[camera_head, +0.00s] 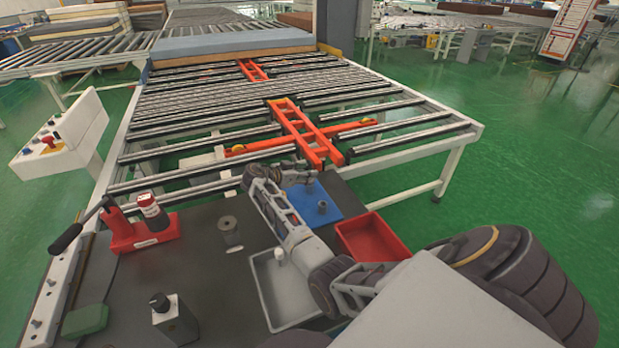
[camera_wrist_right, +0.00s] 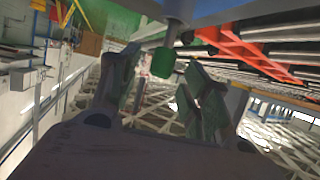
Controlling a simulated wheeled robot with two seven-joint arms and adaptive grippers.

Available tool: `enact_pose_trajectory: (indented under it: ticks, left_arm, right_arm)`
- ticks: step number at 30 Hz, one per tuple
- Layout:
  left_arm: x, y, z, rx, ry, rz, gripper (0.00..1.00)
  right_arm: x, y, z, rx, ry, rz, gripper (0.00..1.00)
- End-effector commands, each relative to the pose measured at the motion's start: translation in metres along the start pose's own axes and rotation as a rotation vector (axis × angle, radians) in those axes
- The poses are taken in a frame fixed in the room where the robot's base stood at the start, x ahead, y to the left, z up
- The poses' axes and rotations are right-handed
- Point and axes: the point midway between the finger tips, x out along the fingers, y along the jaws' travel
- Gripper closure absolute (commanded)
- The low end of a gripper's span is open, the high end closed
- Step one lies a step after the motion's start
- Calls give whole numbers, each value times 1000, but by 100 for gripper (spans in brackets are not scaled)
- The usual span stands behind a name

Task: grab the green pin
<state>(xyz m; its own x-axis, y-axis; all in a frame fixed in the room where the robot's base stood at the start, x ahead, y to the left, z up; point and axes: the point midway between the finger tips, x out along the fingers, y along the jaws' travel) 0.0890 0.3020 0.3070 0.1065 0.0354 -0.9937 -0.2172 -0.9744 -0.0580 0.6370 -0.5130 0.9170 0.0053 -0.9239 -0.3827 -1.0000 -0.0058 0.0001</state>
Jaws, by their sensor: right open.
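In the right wrist view, which looks turned over, the green pin (camera_wrist_right: 163,62) shows as a grey shaft with a green end. It stands out from a blue surface at the top edge. My right gripper (camera_wrist_right: 163,78) is open, with the green end near the gap between its two fingertips; I cannot tell whether they touch. In the head view my right gripper (camera_head: 308,178) is over the blue mat (camera_head: 338,198). A grey cylinder (camera_head: 322,207) stands on that mat; I cannot tell whether it is the green pin. My left gripper is not in view.
A grey tray (camera_head: 286,290) and a red tray (camera_head: 372,236) flank my right arm. A red holder (camera_head: 143,232), a metal cylinder (camera_head: 229,230), a grey box (camera_head: 175,318) and a green block (camera_head: 84,321) are on the dark table. A roller conveyor (camera_head: 200,105) lies beyond.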

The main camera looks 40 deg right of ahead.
Motion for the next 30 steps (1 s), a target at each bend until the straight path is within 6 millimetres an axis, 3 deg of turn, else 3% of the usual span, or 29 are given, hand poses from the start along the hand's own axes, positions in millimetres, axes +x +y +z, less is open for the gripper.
enact_pose_trajectory:
  ticks: [7,22,30]
  left_arm:
    - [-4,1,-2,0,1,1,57]
    - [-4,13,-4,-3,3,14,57]
    - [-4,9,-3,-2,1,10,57]
  right_arm:
    - [22,0,-1,-1,1,-1,53]
    - [24,0,0,0,0,-1,53]
    - [24,0,0,0,0,-1,86]
